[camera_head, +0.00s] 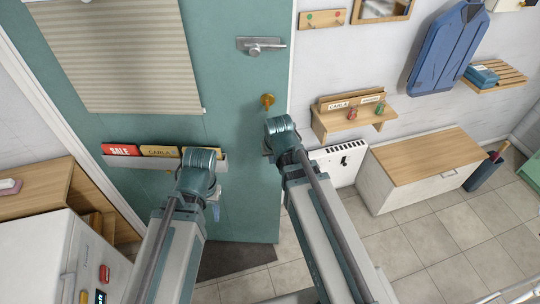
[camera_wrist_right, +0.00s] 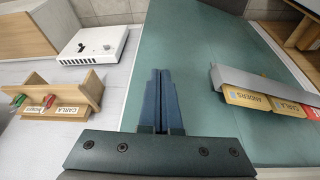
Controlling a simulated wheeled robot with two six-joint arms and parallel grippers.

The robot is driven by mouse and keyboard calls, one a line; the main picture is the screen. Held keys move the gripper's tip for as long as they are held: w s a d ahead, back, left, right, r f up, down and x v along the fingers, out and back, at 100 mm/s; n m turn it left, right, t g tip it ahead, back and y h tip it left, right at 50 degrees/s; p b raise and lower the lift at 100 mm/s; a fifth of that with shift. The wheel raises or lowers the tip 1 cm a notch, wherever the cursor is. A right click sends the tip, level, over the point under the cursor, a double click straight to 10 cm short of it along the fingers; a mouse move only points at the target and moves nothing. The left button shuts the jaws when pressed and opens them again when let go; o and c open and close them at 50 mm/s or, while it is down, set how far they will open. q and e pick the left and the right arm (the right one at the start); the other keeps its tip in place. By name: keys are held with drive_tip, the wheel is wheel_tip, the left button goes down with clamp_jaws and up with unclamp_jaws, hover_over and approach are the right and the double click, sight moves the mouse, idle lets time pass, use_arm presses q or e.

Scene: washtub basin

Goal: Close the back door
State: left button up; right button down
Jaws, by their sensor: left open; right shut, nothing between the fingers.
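The back door (camera_head: 236,140) is a green panel with a striped blind, a silver lever handle (camera_head: 262,46) and a brass knob (camera_head: 267,100). It also fills the middle of the right wrist view (camera_wrist_right: 190,60). I cannot tell whether it stands slightly ajar. My right gripper (camera_head: 272,150) is in front of the door's right edge, below the knob. In the right wrist view its fingers (camera_wrist_right: 164,85) are together and empty; contact with the door is unclear. My left gripper (camera_head: 208,195) is open, lower on the left, by the door's letter rack (camera_head: 222,161); its fingers are mostly hidden.
Right of the door are a small wall shelf (camera_head: 352,117), a white heater (camera_head: 340,160) and a wood-topped bench cabinet (camera_head: 430,160). A white appliance (camera_head: 40,255) and a wooden unit (camera_head: 40,190) stand at the left. A dark mat (camera_head: 238,259) lies below the door.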

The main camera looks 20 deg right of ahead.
drive_tip(key=shift+f, duration=0.25)
drive_tip(key=w+f+b, duration=0.7)
drive_tip(key=f+b, duration=0.2)
drive_tip(key=shift+w+d+f+b, duration=0.15)
drive_tip(key=shift+w+d+b, duration=0.05)
drive_tip(key=shift+d+b, duration=0.2)
